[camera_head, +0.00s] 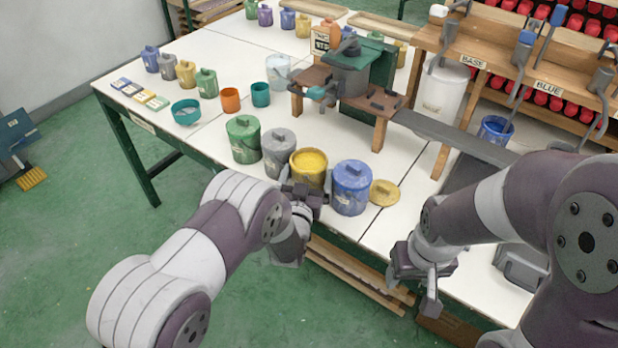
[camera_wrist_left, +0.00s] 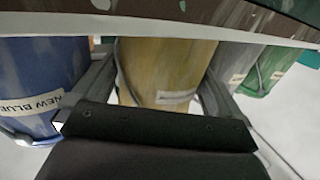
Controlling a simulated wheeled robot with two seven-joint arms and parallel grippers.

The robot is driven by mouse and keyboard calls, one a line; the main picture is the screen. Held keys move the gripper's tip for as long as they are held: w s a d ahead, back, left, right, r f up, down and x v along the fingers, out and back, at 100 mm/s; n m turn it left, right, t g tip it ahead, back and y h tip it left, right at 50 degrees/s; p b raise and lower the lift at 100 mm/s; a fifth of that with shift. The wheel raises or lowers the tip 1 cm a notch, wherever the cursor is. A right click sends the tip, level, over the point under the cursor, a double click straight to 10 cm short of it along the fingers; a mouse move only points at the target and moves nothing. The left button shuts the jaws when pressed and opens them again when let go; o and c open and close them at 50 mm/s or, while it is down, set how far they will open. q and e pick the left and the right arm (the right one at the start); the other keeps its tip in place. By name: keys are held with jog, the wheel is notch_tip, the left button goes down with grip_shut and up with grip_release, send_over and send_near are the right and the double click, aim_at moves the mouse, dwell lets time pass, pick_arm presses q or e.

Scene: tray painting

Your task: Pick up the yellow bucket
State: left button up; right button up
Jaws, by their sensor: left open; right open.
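The yellow bucket (camera_head: 309,160) stands on the white table near its front edge, open at the top and filled with yellow paint. Its yellow lid (camera_head: 384,192) lies flat on the table to the right. My left gripper (camera_head: 306,184) is at the bucket's near side, open. In the left wrist view the bucket (camera_wrist_left: 165,68) shows between the two spread fingers, one on each side; contact cannot be told. The bucket's top is out of that view. My right gripper (camera_head: 420,277) is open and empty in front of the table edge.
A lidded blue bucket (camera_head: 351,188) stands close on the right of the yellow one, a grey bucket (camera_head: 279,155) close on the left. A green bucket (camera_head: 243,140) is further left. A wooden stand with a machine (camera_head: 348,80) is behind.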

pick_arm(q)
jog(key=shift+w, duration=0.1)
jog(key=c, duration=1.1)
jog(key=shift+o, duration=0.2)
jog(key=shift+r, duration=0.15)
